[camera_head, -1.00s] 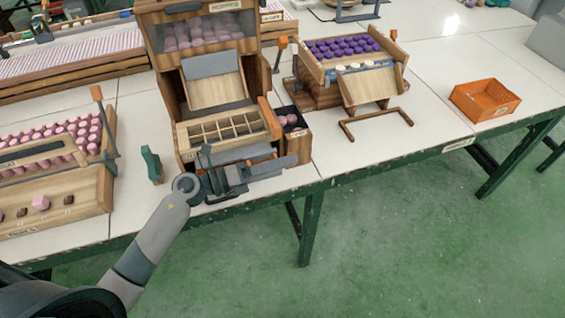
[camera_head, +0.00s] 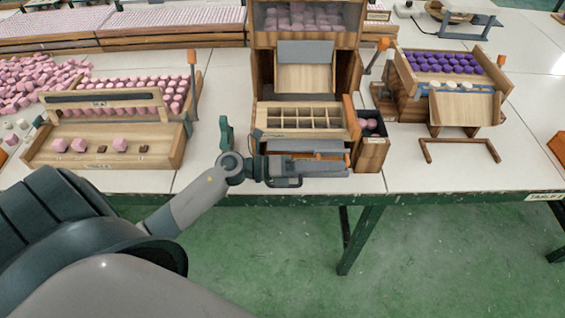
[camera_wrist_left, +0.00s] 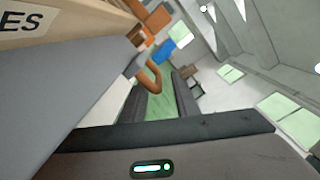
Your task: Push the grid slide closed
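The grid slide (camera_head: 322,123), a light wooden frame divided into small cells, juts out at the front of the tall wooden cabinet (camera_head: 259,80). Its cells look empty. My left gripper (camera_head: 335,169) lies across the cabinet's front, just below and in front of the slide, pointing right. In the left wrist view its two fingers (camera_wrist_left: 158,92) stand apart with green floor between them and nothing held. A grey panel (camera_wrist_left: 60,85) fills that view's left side, close to the fingers. I cannot tell whether the gripper touches the slide. My right gripper is not in view.
A dark-lined box (camera_head: 371,152) with pink pieces adjoins the cabinet's right side. A green upright piece (camera_head: 226,133) stands at its left. A wooden rack of pink pieces (camera_head: 175,150) is further left, a purple-filled stand (camera_head: 400,75) to the right. The table's front edge is close.

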